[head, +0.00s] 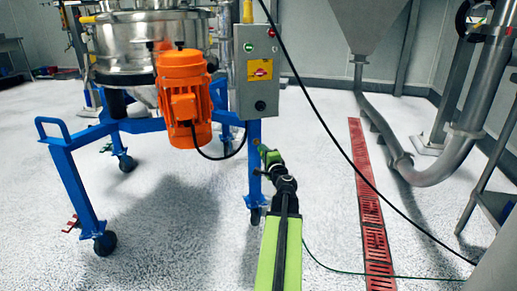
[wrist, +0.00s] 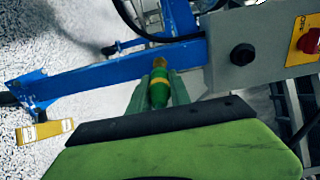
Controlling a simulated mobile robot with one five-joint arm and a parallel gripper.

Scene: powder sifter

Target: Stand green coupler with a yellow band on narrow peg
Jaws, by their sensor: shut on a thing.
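The green coupler with a yellow band (wrist: 158,90) is held between the two fingers of my gripper (wrist: 160,84) in the wrist view. Its far end looks brass-coloured and overlaps the blue beam in the picture; I cannot tell whether they touch. In the head view my gripper (head: 266,155) is at the end of my green arm, in front of the blue leg below the grey control box. The coupler is too small to make out clearly there. I cannot pick out the narrow peg in either view.
The blue sifter frame (head: 75,180) stands on casters at left, carrying an orange motor (head: 185,95). The grey control box (head: 256,70) is close above my gripper; it also shows in the wrist view (wrist: 235,70). A black cable crosses right. Open floor lies around a red drain grate (head: 370,210).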

